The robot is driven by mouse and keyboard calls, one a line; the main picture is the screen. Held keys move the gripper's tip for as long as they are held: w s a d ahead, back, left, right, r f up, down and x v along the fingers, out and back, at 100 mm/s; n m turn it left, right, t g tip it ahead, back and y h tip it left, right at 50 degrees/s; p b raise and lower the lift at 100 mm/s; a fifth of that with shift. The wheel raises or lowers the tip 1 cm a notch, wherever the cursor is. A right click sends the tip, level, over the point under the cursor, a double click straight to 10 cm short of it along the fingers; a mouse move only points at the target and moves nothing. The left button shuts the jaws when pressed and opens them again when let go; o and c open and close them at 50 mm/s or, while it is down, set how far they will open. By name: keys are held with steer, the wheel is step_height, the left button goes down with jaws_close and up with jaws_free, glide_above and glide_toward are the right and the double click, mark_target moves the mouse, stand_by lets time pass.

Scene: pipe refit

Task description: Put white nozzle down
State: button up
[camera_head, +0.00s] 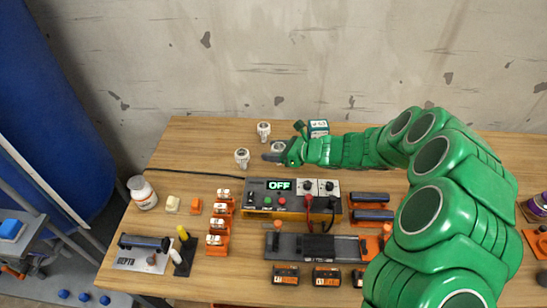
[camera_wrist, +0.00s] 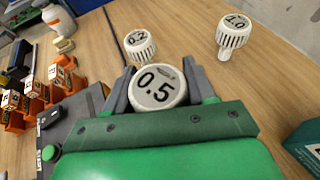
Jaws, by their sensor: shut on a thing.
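My gripper (camera_wrist: 160,92) is shut on a white nozzle marked 0.5 (camera_wrist: 158,88), with one finger on each side of it. In the head view my gripper (camera_head: 276,157) is over the back part of the wooden table, and the held nozzle (camera_head: 278,147) shows at its tip. I cannot tell whether its lower end touches the table. Two more white nozzles stand nearby, one marked 0.2 (camera_wrist: 139,44) and one marked 1.0 (camera_wrist: 233,33). They also show in the head view, one at the left (camera_head: 242,156) and one at the back (camera_head: 264,130).
A control box reading OFF (camera_head: 280,185) stands in front of my gripper. A green-and-white box (camera_head: 318,128) is close on the right. Orange blocks (camera_head: 218,225) and a white bottle (camera_head: 142,193) are at the left. The table's back left is bare.

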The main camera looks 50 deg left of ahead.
steer(key=shift+w+a+f, duration=0.2)
steer(key=shift+a+f, duration=0.1)
steer(key=shift+f, duration=0.15)
steer(key=shift+w+a+f, duration=0.15)
steer(key=shift+a+f, duration=0.1)
steer(key=shift+f, duration=1.75)
steer(key=o, duration=1)
steer(key=shift+o, duration=0.2)
steer(key=shift+w+d+r, duration=0.25)
steer(key=shift+d, duration=0.05)
steer(key=v, duration=1.1)
